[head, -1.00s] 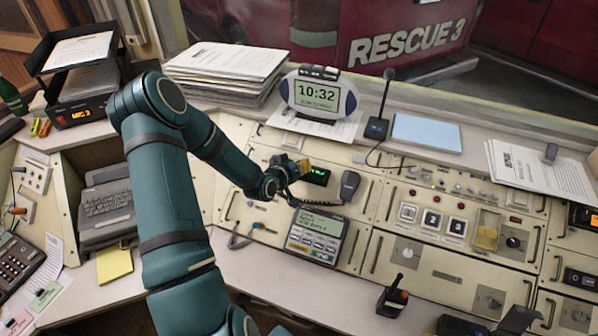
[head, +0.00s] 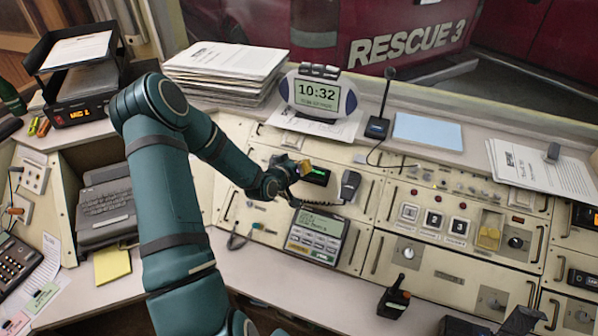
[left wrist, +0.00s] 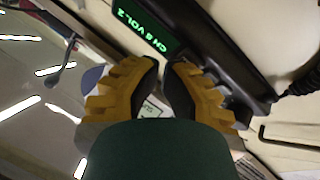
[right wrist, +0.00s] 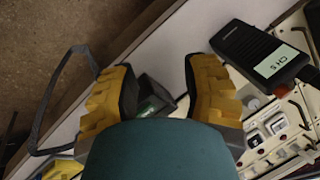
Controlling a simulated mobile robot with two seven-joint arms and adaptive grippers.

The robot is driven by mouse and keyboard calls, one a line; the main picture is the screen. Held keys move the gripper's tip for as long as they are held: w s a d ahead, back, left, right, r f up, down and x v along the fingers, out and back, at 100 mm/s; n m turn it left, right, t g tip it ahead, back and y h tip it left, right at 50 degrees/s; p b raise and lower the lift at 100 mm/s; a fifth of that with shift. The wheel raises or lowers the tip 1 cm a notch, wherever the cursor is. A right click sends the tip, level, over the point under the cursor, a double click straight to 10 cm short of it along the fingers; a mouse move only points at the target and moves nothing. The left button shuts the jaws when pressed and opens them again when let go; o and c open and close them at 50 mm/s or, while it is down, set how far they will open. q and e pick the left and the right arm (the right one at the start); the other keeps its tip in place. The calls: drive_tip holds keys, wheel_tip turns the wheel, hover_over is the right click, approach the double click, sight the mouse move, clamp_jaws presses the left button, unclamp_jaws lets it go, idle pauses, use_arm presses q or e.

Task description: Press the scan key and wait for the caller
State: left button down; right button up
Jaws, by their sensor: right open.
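My left gripper (head: 304,166), yellow-tipped, is over the console beside a small radio with a green display (head: 318,176). In the left wrist view its two fingertips (left wrist: 162,66) are almost together, with nothing seen between them. The display there reads about "CH 8 VOL 2" (left wrist: 145,30) and lies just beyond the tips. Contact with a key cannot be told. A grey phone unit (head: 316,236) with a lit screen and several keys sits nearer the front. No key is readable as scan. My right gripper (right wrist: 158,85) is open and empty in its wrist view.
A black handset (head: 349,186) with a coiled cord hangs right of the green display. A football-shaped clock (head: 317,95) and a microphone (head: 377,127) stand behind. A handheld radio (right wrist: 257,56) lies near my right gripper.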

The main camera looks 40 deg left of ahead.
use_arm(q)
drive_tip(key=shift+w+f, duration=0.1)
drive_tip(key=shift+f, duration=0.05)
idle(0.6)
drive_tip(key=shift+s+d+r, duration=0.1)
drive_tip(key=shift+s+r, duration=0.35)
drive_tip(key=shift+r, duration=0.2)
drive_tip(key=s+r+p, duration=0.1)
drive_tip(key=r+p, duration=0.1)
drive_tip(key=s+r+p, duration=0.1)
drive_tip(key=r, duration=0.1)
drive_tip(key=shift+s+d+r, duration=0.1)
drive_tip(key=shift+s+d, duration=0.2)
drive_tip(key=shift+d, duration=0.1)
idle(0.5)
